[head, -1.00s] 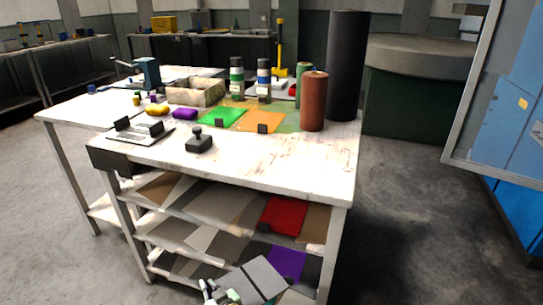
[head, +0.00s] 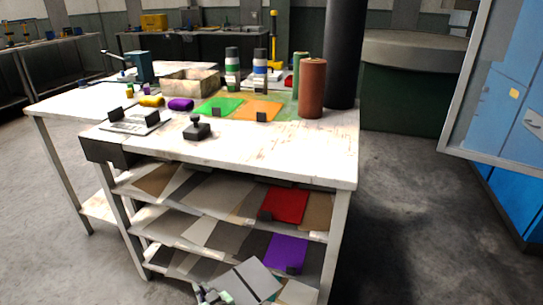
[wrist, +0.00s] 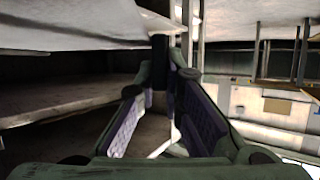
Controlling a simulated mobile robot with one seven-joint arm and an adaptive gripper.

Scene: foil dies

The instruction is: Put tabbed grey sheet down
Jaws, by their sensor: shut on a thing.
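The grey sheet (head: 258,277) shows at the bottom of the head view, tilted, in front of the bench's lower shelves. My gripper (head: 216,294) is at its lower left, partly cut off by the frame edge, and is shut on it. In the wrist view my gripper's two padded fingers (wrist: 160,105) point forward with a dark upright piece, likely the sheet's tab (wrist: 160,62), at their tips. I cannot tell the sheet's face from the shelf surfaces there.
The white bench top (head: 275,150) holds a green sheet (head: 220,106), an orange sheet (head: 255,109), a black stamp (head: 197,131) and rolls at the back. Its front middle is clear. Shelves below carry a red sheet (head: 287,203), a purple sheet (head: 287,251) and several grey and brown sheets.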

